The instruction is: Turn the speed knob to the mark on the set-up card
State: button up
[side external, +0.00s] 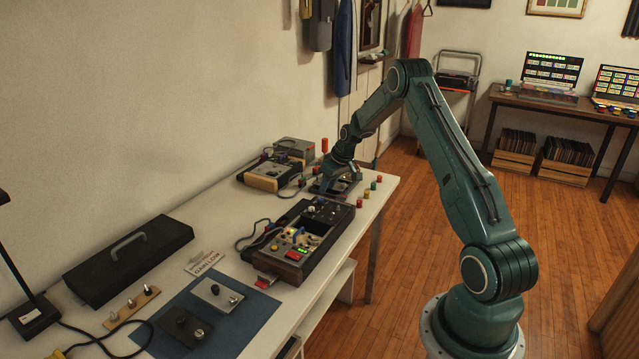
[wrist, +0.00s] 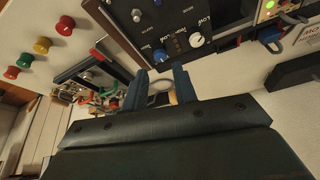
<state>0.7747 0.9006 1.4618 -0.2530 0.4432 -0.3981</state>
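My gripper (side external: 334,185) is low over the far end of the white table, behind a black control box with wooden sides (side external: 302,240). In the wrist view my gripper (wrist: 160,82) shows two dark fingers standing apart, with no knob clearly held between them. Just beyond the fingertips is a dark panel with a blue knob (wrist: 160,55) and a white-topped knob (wrist: 197,40). Its labels are too small to read surely, so I cannot tell which is the speed knob.
Several coloured pegs (side external: 373,186) stand along the table's right edge. A black case (side external: 128,262), a blue mat (side external: 240,307) with two small knob plates, and a lamp base (side external: 34,318) occupy the near end.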

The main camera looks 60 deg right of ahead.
aim_at(321, 199)
jog(key=shift+x, duration=2.95)
jog(key=shift+c, duration=0.2)
grip_shut()
